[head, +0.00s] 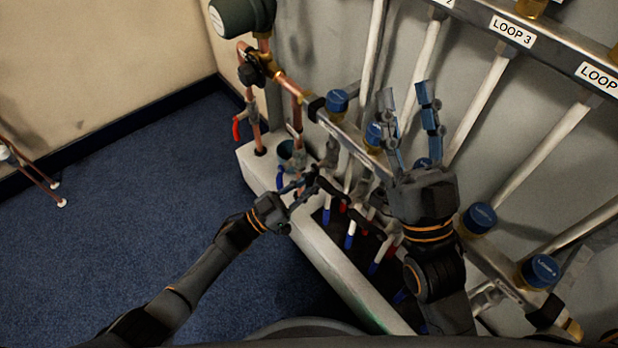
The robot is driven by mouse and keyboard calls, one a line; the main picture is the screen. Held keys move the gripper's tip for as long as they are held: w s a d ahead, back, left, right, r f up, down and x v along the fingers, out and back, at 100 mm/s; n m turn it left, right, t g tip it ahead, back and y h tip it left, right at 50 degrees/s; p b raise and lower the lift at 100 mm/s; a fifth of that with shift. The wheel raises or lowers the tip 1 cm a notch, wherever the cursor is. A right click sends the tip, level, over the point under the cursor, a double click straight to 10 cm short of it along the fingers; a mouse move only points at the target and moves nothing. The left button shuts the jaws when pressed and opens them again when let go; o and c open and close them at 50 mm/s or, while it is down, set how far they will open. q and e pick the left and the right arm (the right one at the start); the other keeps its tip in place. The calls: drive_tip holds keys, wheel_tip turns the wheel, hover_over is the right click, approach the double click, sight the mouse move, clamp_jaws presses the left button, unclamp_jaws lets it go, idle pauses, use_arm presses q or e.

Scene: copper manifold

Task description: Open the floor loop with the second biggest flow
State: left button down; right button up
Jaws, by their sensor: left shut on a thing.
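The copper manifold has a lower rail (355,140) with several blue caps, among them one at the far end (337,101) and one at the near end (540,270). White pipes (480,108) rise from it to an upper rail (556,50) with labels, including LOOP 3 (512,31). Blue and red valve handles hang below, such as a blue one (349,236). My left gripper (307,191) is shut on a small valve handle at the far end of the row; its jaws mostly hide it. My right gripper (407,98) is open and empty, fingers upward, before the lower rail, hiding part of it.
A pale plinth (340,265) runs under the valves. A dark green pump (241,17) and copper pipes with a red lever (237,129) stand at the far end. The blue carpet (130,220) at left is mostly clear. Flow readings cannot be read here.

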use_arm(q)
drive_tip(key=shift+s+n, duration=0.15)
drive_tip(key=shift+n, duration=0.35)
drive_tip(key=shift+d, duration=0.1)
drive_tip(key=c, duration=1.3)
unclamp_jaws()
drive_tip(key=v, duration=1.2)
drive_tip(key=shift+s+f, duration=0.1)
drive_tip(key=shift+s, duration=0.05)
